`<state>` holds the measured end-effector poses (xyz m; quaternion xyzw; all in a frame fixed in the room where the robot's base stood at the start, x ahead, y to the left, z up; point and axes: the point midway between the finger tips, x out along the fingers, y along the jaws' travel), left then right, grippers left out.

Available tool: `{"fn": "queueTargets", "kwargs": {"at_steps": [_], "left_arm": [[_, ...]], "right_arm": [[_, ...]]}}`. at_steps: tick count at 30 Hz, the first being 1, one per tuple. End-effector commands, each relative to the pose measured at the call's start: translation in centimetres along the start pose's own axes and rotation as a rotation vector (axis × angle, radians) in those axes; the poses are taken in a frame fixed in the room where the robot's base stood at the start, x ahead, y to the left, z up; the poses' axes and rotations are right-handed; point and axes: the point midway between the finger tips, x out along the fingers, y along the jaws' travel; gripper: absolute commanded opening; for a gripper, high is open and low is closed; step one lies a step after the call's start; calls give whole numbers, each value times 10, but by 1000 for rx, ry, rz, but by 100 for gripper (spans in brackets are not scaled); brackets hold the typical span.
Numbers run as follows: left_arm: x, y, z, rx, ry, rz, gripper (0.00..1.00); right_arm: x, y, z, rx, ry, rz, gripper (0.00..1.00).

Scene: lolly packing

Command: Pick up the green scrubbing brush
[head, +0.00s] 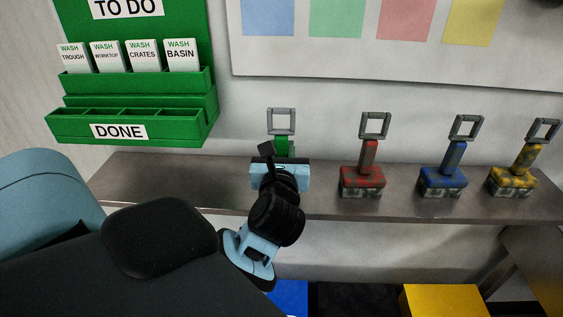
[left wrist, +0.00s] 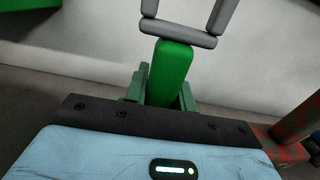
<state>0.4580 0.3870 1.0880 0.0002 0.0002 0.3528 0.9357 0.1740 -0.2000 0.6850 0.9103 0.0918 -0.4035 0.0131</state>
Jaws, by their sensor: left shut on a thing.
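The green scrubbing brush (head: 284,146) stands on the metal shelf, its grey loop handle (head: 281,122) pointing up. Its lower part is hidden behind my left gripper (head: 280,160) in the head view. In the left wrist view the brush's green stem (left wrist: 171,72) rises just beyond the gripper body, with the grey loop above it. My right gripper is not in view.
Red (head: 361,182), blue (head: 442,181) and yellow (head: 514,180) brushes stand to the right on the shelf (head: 215,192). A green card rack (head: 190,124) hangs on the wall at left. The shelf's left end is clear.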

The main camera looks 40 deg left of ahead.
Motion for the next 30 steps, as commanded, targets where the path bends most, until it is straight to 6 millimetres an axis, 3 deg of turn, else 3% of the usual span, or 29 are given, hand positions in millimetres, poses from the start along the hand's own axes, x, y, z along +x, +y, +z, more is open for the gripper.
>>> {"fn": "queueTargets", "kwargs": {"at_steps": [5,18,30], "left_arm": [[0,0,14,-6,-5,0,0],[0,0,91,-9,-7,0,0],[0,0,101,-1,-1,0,0]], "right_arm": [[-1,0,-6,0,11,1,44],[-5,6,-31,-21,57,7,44],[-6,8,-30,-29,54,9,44]]}}
